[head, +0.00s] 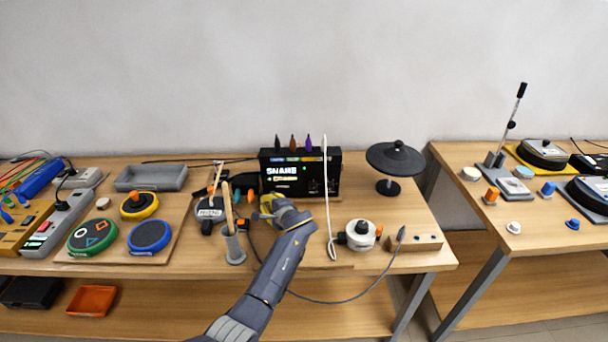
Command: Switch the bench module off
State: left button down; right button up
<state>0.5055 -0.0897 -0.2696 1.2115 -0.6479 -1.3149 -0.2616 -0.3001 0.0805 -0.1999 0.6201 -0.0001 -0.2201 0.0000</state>
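The bench module looks to be the black box (318,187) at the back of the middle table. Its front has a lit display that reads SNARE, so it looks powered. Coloured pointed pieces stand on its top, and a white cord or stick stands upright before its right part. I cannot make out a power switch.
A grey cup (234,248) with sticks stands just left of my arm. A white round device (361,235) and a wooden block (416,242) lie to the right. A black cymbal pad (395,159) stands behind them. Round pads (150,236) fill the left side.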

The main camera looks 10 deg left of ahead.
pick_arm(q)
jog(key=shift+w+a, duration=0.15)
jog(key=shift+w, duration=0.65)
dwell(1.2)
jog(key=shift+s, duration=0.85)
jog(key=shift+s+d, duration=0.1)
jog(key=shift+d, duration=0.1)
jog(key=shift+s+d, duration=0.25)
jog(key=shift+s, duration=1.2)
jog(key=shift+s+d, duration=0.2)
jog(key=shift+s, duration=1.2)
